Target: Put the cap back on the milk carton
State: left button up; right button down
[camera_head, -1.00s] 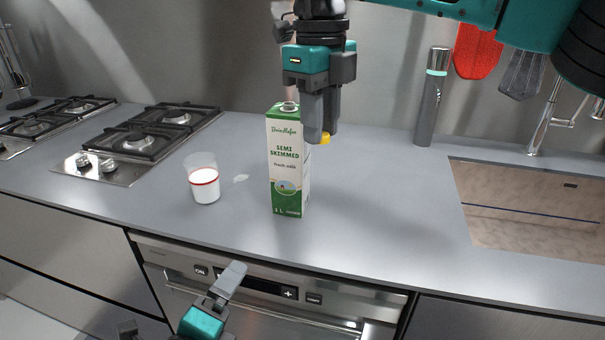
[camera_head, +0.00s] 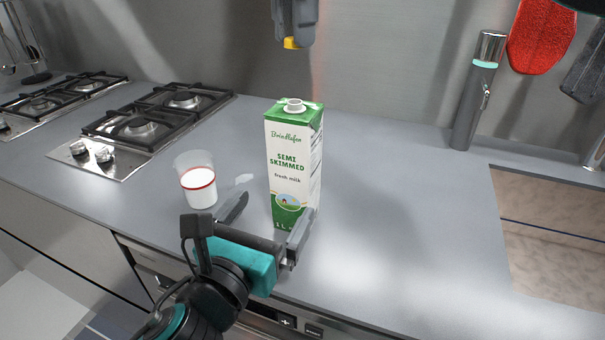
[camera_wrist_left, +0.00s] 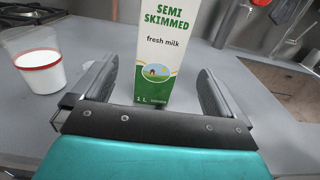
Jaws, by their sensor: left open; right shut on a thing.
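The green and white milk carton (camera_head: 293,165) stands upright on the counter, its white spout (camera_head: 294,106) open on top. The yellow cap (camera_head: 291,43) is held in my right gripper (camera_head: 293,38), above and behind the spout in the head view and apart from it. My left gripper (camera_head: 268,222) is open, low at the front of the carton, with one finger on each side. In the left wrist view the carton (camera_wrist_left: 160,50) stands between the two spread fingers (camera_wrist_left: 155,90); whether they touch it I cannot tell.
A glass of milk with a red band (camera_head: 197,180) stands left of the carton, close to my left finger. A small white spill (camera_head: 243,179) lies beside it. The gas hob (camera_head: 150,125) is at left, a grey cylinder (camera_head: 478,95) and the sink (camera_head: 550,220) at right.

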aim_at(294, 127)
jog(key=shift+s, duration=0.1)
pick_arm(q)
jog(key=x, duration=1.2)
jog(key=shift+r, duration=0.1)
jog(key=c, duration=1.4)
pick_arm(e)
jog(key=shift+f, duration=2.45)
jog(key=shift+f, duration=0.9)
jog(key=shift+f, duration=0.6)
